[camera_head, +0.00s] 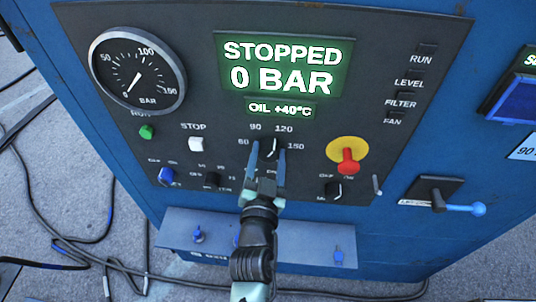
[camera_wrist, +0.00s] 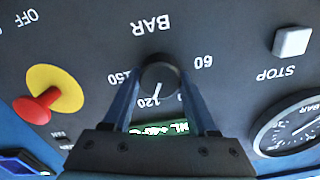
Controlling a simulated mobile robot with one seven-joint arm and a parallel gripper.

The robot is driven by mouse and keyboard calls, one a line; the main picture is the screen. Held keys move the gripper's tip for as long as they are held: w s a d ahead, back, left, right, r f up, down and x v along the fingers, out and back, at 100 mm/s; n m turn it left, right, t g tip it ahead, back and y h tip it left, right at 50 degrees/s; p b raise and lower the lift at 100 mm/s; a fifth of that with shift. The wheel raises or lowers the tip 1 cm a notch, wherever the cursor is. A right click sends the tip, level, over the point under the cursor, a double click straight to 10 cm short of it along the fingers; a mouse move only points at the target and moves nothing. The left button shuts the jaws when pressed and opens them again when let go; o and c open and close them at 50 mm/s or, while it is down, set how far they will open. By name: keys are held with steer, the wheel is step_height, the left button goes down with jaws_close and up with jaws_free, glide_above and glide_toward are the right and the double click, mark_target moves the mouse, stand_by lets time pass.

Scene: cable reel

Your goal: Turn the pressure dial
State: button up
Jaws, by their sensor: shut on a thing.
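The pressure dial (camera_head: 270,147) is a small dark knob on the black control panel, with 60, 90, 120 and 150 marked around it. It shows larger and upside down in the wrist view (camera_wrist: 158,73). Its white pointer line appears to point near 120. My gripper (camera_head: 268,154) reaches up from below with one blue finger on each side of the knob, shut on it. In the wrist view the fingers (camera_wrist: 160,82) flank the knob, and part of the 90 side of the scale is hidden. The green display (camera_head: 284,66) reads STOPPED, 0 BAR.
A round gauge (camera_head: 137,71) has its needle near 0. A red emergency button (camera_head: 347,161) on a yellow disc is right of the dial. A white stop button (camera_head: 196,144), a green button (camera_head: 147,132) and other small knobs surround it. Cables lie on the floor.

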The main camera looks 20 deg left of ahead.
steer(key=shift+n, duration=0.4)
steer(key=n, duration=0.5)
steer(key=shift+n, duration=0.3)
steer(key=n, duration=0.5)
steer(key=shift+a+p, duration=0.1)
steer(key=shift+p, duration=0.25)
steer(key=shift+n, duration=0.3)
steer(key=o, duration=1.4)
steer(key=shift+b+v, duration=1.6)
steer(key=shift+v, duration=4.95)
